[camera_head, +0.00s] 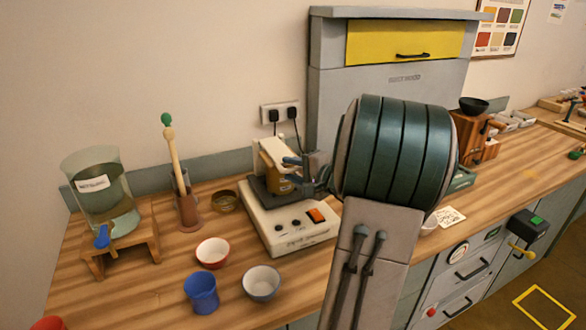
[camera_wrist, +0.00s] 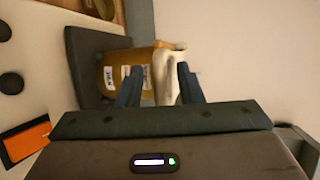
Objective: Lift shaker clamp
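The shaker (camera_head: 290,228) is a white box with knobs, an orange switch and a dark platform (camera_head: 262,190). An amber jar (camera_wrist: 114,72) with white labels stands on the platform. A cream-white clamp (camera_wrist: 168,62) is beside the jar in the wrist view; it also shows at the jar's top in the head view (camera_head: 271,152). My gripper (camera_wrist: 160,68) has its two dark fingers apart, one on each side of the clamp. A strip of jar shows between the left finger and the clamp. The fingertips partly hide jar and clamp.
A glass vessel (camera_head: 92,185) on a wooden stand and a brown holder (camera_head: 188,210) with a tool stand left of the shaker. A red-rimmed bowl (camera_head: 212,252), a grey bowl (camera_head: 261,283) and a blue cup (camera_head: 201,292) are in front. A grey cabinet (camera_head: 330,80) rises behind.

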